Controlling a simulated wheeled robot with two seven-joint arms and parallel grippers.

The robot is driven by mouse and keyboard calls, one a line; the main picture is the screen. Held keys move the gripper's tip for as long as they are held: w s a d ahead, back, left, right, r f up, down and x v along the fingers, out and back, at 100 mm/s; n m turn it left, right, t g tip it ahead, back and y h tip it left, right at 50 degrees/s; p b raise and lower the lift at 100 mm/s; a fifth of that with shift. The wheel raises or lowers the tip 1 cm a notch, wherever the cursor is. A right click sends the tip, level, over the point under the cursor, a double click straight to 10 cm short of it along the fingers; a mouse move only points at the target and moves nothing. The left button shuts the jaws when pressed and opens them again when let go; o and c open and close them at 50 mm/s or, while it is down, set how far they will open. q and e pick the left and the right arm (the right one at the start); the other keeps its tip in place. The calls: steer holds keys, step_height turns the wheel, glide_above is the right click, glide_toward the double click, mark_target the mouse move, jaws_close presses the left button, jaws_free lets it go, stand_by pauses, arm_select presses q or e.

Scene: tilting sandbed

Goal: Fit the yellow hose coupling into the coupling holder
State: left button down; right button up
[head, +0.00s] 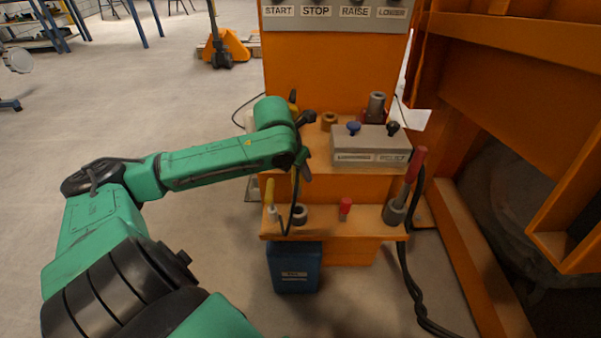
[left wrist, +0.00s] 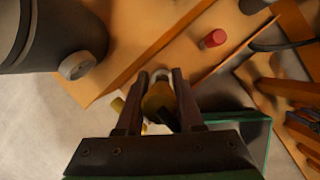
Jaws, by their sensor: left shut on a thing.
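The yellow hose coupling (left wrist: 158,98) is between the fingers of my left gripper (left wrist: 156,108) in the left wrist view, with a dark hose end beside it. In the head view my left gripper (head: 304,168) is above the left part of the orange front shelf, and the coupling is hard to make out there. A grey-black ring socket (head: 299,214), which looks like the coupling holder, stands on that shelf below the gripper. A pale ring (left wrist: 160,76) shows just beyond the fingertips in the wrist view. Whether coupling and holder touch, I cannot tell. My right gripper is out of view.
A slim yellow piece with a pale base (head: 270,193) stands left of the socket, a red cap (head: 345,207) right of it. A red-handled coupling (head: 414,168) leans in a grey collar (head: 394,213). A grey valve box (head: 370,146) sits behind. A blue bin (head: 295,268) stands below.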

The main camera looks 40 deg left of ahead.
mark_target(301, 185)
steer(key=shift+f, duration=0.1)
arm_select(q)
steer(key=shift+r+p, duration=0.15)
steer(key=shift+p, duration=0.15)
steer(key=shift+w+f, duration=0.1)
steer(key=shift+f, duration=0.55)
step_height(301, 185, down, 4)
steer(key=shift+r+b, duration=0.1)
steer(key=shift+b, duration=0.9)
steer(key=shift+f, duration=0.4)
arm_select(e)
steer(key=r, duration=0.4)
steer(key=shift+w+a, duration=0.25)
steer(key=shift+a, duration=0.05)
arm_select(q)
steer(key=shift+p, duration=0.5)
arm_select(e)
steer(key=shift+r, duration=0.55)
